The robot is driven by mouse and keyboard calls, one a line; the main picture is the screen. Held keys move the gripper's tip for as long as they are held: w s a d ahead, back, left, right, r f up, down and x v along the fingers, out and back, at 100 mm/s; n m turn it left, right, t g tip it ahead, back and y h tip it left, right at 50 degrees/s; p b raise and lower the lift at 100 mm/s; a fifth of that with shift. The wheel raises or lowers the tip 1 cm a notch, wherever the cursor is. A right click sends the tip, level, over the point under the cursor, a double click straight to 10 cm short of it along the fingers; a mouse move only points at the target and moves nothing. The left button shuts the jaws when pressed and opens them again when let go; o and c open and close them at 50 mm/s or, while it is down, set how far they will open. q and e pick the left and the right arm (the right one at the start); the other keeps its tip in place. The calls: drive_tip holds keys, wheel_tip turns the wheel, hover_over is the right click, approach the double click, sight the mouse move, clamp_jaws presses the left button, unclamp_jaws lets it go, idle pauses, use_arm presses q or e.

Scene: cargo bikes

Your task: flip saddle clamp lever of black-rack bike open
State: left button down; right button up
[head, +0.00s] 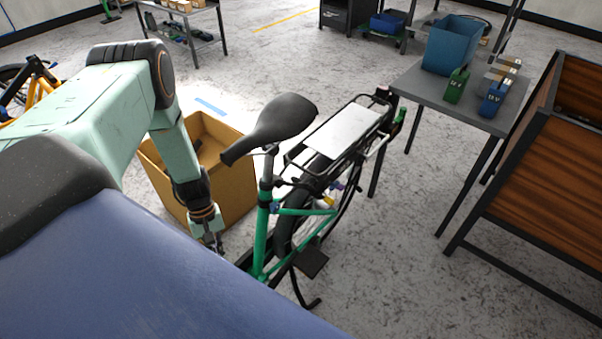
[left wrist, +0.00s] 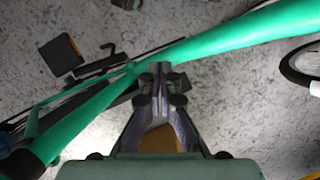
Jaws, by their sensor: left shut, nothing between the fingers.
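The green-framed bike (head: 261,240) with a black rear rack (head: 295,158) stands right of my left arm, its black saddle (head: 272,125) on top. A small blue part (head: 274,208), which looks like the saddle clamp lever, sits at the top of the seat tube below the saddle. I cannot tell its lever position. My left gripper (head: 217,245) is low, left of the seat tube and below the clamp. In the left wrist view, my left gripper (left wrist: 160,75) is shut and empty, its fingertips close to a green frame tube (left wrist: 225,35); contact is unclear. My right gripper is not in view.
A cardboard box (head: 232,190) stands on the floor behind my left forearm. A grey table (head: 425,92) at right holds a blue bin (head: 452,45) and small green and blue items. A wood-panelled crate (head: 545,170) is at far right. Open floor lies behind the bike.

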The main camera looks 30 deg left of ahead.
use_arm(q)
drive_tip(key=s+d+r+m+t+y, duration=0.1)
drive_tip(key=s+d+m, duration=0.2)
drive_tip(key=d, duration=0.3)
drive_tip(key=s+d+r+m+y, duration=0.1)
drive_tip(key=s+d+m+y, duration=0.15)
drive_tip(key=d, duration=0.35)
drive_tip(key=s+d+r+m+t+p, duration=0.1)
drive_tip(key=s+d+r+m, duration=0.4)
drive_tip(key=r, duration=0.4)
drive_tip(key=s+d, duration=0.1)
drive_tip(key=d, duration=0.1)
drive_tip(key=shift+s+d, duration=0.3)
drive_tip(key=shift+s, duration=0.05)
drive_tip(key=shift+w+d+m+h, duration=0.15)
drive_tip(key=shift+w+m+h, duration=0.1)
drive_tip(key=shift+m, duration=0.1)
